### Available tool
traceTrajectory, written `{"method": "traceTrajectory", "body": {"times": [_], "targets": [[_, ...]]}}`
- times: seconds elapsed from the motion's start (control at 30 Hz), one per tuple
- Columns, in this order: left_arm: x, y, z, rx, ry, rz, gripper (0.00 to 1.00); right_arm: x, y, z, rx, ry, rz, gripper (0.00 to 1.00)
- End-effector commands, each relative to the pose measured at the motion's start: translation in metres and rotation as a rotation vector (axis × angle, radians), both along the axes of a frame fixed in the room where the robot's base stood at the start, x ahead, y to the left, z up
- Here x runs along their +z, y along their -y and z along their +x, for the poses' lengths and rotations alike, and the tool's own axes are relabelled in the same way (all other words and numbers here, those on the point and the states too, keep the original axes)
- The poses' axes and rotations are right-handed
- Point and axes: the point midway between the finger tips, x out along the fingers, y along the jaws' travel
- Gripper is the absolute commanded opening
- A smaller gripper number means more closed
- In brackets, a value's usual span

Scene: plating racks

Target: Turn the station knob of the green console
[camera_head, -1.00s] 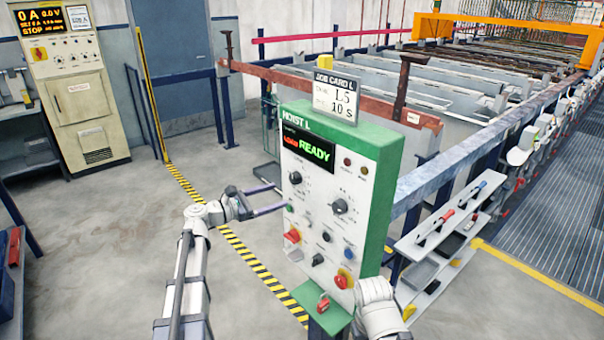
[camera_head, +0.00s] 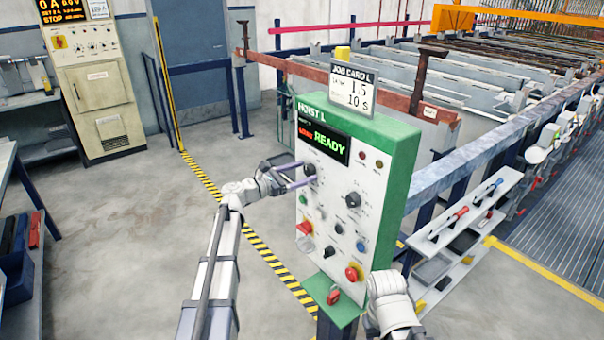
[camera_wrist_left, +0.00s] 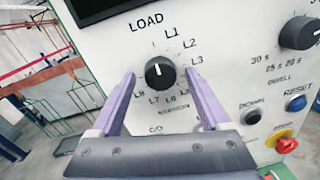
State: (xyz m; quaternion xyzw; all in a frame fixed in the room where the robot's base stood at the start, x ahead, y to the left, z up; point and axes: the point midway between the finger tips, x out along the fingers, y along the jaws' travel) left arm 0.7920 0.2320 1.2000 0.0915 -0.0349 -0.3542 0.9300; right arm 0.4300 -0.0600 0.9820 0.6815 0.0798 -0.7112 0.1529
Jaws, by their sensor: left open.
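The green console (camera_head: 385,185) stands in front of me with a white panel and a READY display. Its station knob (camera_head: 309,169) is black and round, at the panel's upper left. In the left wrist view the knob (camera_wrist_left: 160,73) has a white mark pointing roughly up, and labels such as LOAD, L1, L2 and L3 ring it. My left gripper (camera_head: 304,173) is open, with its purple fingers reaching to the panel. In the wrist view the fingertips (camera_wrist_left: 160,76) lie on either side of the knob; I cannot tell whether they touch it.
A second black knob (camera_head: 352,200) marked DWELL sits to the right, with several buttons below. A job card (camera_head: 352,88) stands on top of the console. A shelf with tools (camera_head: 460,225) is at right. Open floor (camera_head: 130,230) lies at left.

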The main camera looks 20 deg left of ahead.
Motion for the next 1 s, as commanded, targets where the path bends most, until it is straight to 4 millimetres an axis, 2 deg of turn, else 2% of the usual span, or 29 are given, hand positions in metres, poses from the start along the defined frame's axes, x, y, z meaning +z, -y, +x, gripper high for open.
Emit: {"method": "traceTrajectory", "body": {"times": [0.27,0.9,0.97,1.0], "targets": [[0.0000,0.0008,0.0006,0.000,0.000,0.000,0.79,0.0000,0.0000,0.0000,0.000,0.000,0.000,0.50],[-0.0001,0.0008,0.0004,0.000,0.000,0.000,0.07,0.0000,0.0000,0.0000,0.000,0.000,0.000,0.50],[-0.0001,0.0008,0.0004,0.000,0.000,0.000,0.00,0.0000,0.0000,0.0000,0.000,0.000,0.000,0.50],[-0.0001,0.0008,0.0004,0.000,0.000,0.000,0.00,0.0000,0.0000,0.0000,0.000,0.000,0.000,0.50]]}}
